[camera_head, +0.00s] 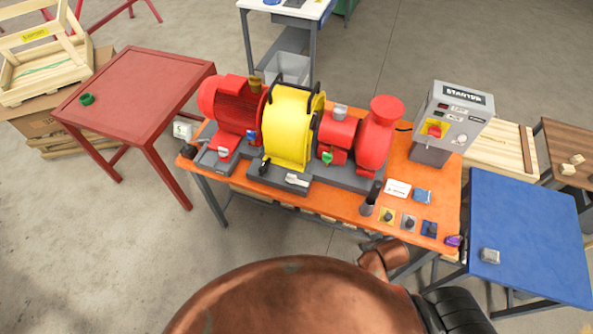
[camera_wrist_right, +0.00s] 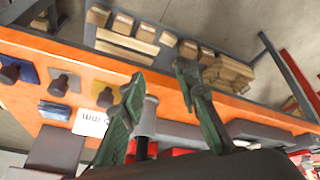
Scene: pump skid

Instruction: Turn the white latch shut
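The white latch (camera_head: 297,180) sits on the grey base at the front foot of the yellow guard (camera_head: 288,128). Its handle lies roughly along the base, tilted slightly; whether it is fastened cannot be seen. A dark latch (camera_head: 265,165) is at the guard's left foot. My right gripper (camera_wrist_right: 155,72) shows in the right wrist view with its two green fingers spread apart. A grey cylinder (camera_wrist_right: 148,118) appears between them; contact is unclear. The white latch cannot be made out in the wrist view. My left gripper is not in view.
The orange bench (camera_head: 330,205) carries a red motor (camera_head: 232,105), a red pump (camera_head: 378,135) and a starter box (camera_head: 448,115). Several knobs (camera_head: 410,222) and a dark upright cylinder (camera_head: 371,197) stand near the front right. A blue table (camera_head: 525,235) is to the right.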

